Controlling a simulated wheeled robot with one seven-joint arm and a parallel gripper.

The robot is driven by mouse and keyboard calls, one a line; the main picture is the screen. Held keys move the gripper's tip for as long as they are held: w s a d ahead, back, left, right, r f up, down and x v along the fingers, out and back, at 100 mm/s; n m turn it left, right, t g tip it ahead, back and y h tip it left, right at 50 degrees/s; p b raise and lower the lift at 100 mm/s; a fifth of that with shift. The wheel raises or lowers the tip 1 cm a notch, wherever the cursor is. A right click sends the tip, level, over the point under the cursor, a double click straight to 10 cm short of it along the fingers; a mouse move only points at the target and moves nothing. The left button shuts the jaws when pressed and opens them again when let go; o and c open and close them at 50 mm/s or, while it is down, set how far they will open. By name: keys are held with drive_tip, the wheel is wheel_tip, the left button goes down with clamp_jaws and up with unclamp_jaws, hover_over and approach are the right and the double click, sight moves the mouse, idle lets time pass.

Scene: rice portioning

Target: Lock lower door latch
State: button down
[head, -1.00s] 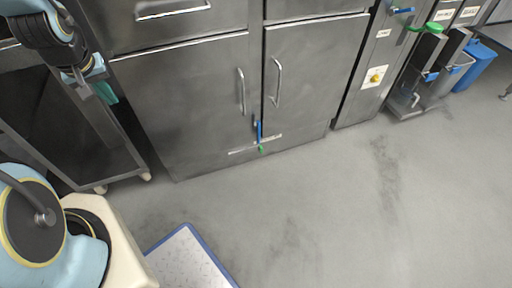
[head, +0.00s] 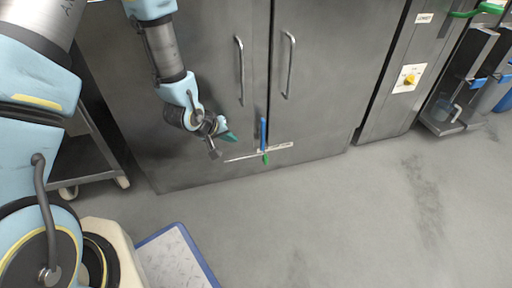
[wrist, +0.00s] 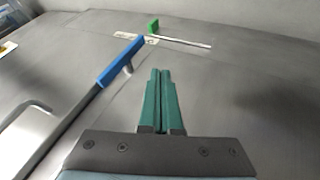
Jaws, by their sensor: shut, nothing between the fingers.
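The lower door latch has a blue handle (head: 263,134) standing upright along the seam between the two lower steel doors. It also shows in the wrist view (wrist: 120,60), left of my fingers. A green piece (head: 266,158) sits just below the blue handle at a thin metal bar (head: 244,157); the wrist view shows the green piece (wrist: 154,26) and bar (wrist: 178,41) beyond my fingertips. My gripper (head: 230,137) is left of the blue handle in the head view, apart from it. Its green fingers (wrist: 160,72) are shut together and empty.
The left door (head: 200,50) and right door (head: 335,60) carry vertical pull handles above the latch. A steel cart (head: 85,160) stands at the left, and a blue-edged white panel (head: 175,255) is at the bottom. The grey floor (head: 340,220) at right is clear.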

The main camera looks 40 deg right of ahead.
sight(263, 135)
drive_tip(key=d+f+b, duration=0.6)
drive_tip(key=d+f, duration=0.2)
drive_tip(key=d, duration=0.1)
drive_tip(key=shift+w+d, duration=0.15)
drive_tip(key=shift+w, duration=0.05)
idle(0.3)
